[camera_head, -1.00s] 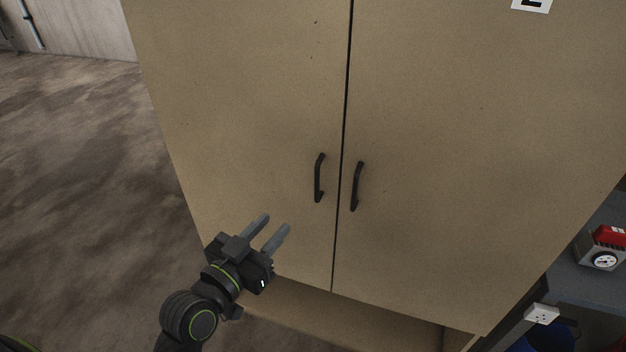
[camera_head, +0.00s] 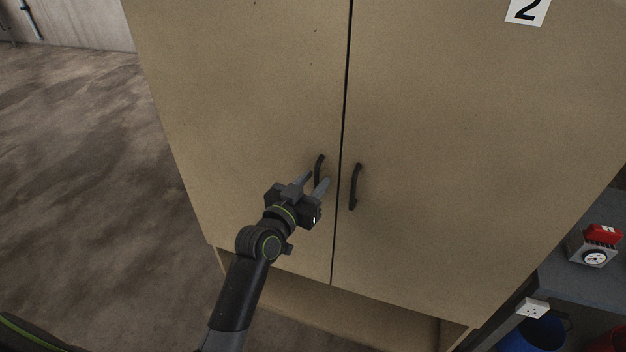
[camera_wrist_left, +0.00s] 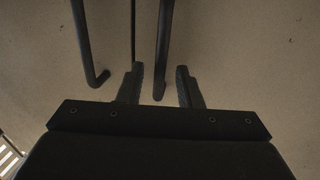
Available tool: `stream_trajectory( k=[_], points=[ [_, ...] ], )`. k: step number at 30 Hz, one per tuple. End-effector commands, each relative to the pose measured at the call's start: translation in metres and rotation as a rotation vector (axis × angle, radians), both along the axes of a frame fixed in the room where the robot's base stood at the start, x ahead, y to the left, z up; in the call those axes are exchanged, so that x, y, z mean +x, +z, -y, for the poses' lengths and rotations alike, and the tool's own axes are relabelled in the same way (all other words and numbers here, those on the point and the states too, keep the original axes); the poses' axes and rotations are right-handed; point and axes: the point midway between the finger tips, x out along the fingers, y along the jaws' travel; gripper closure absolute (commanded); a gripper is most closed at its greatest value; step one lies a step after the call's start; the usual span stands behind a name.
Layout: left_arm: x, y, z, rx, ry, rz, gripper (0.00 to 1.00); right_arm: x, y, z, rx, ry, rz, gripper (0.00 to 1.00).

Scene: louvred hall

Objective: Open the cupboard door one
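The tan cupboard has two closed doors, the left door (camera_head: 230,110) and the right door (camera_head: 450,130), with a dark seam between them. A black bar handle (camera_head: 320,163) is on the left door, its lower part hidden by my gripper. Another black handle (camera_head: 356,187) is on the right door. My left gripper (camera_head: 316,181) is open at the left door's handle. In the left wrist view a handle bar (camera_wrist_left: 163,50) lies between the spread fingers (camera_wrist_left: 158,84), with gaps on both sides. The other handle (camera_wrist_left: 83,40) is outside them. My right gripper is not in view.
A white label with "2" (camera_head: 527,10) is on the right door. At the right are a grey bench (camera_head: 590,285) with a red-topped gauge device (camera_head: 596,246), a white socket (camera_head: 533,308) and a blue bin (camera_head: 540,335). Open floor (camera_head: 90,180) lies left.

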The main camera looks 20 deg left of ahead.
Motion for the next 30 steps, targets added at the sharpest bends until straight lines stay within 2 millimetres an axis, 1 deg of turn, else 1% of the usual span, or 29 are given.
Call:
stream_trajectory(
  k=[8, 9, 16, 26, 30],
  points=[
    [0.0018, -0.0003, 0.0004, 0.0, 0.0, 0.0, 0.68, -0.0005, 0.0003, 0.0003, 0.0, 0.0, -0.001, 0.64],
    [0.0017, -0.0003, 0.0004, 0.0, 0.0, 0.0, 0.69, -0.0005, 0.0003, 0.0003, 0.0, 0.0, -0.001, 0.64],
    [0.0016, -0.0003, 0.0004, 0.0, 0.0, 0.0, 0.99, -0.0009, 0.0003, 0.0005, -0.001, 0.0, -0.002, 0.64],
    [0.001, -0.0005, 0.0, 0.0, 0.0, -0.001, 1.0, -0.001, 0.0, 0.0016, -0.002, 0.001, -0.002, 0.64],
    [-0.0036, -0.0017, -0.0022, 0.002, -0.008, -0.001, 1.0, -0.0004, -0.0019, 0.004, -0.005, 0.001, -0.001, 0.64]
  ],
)
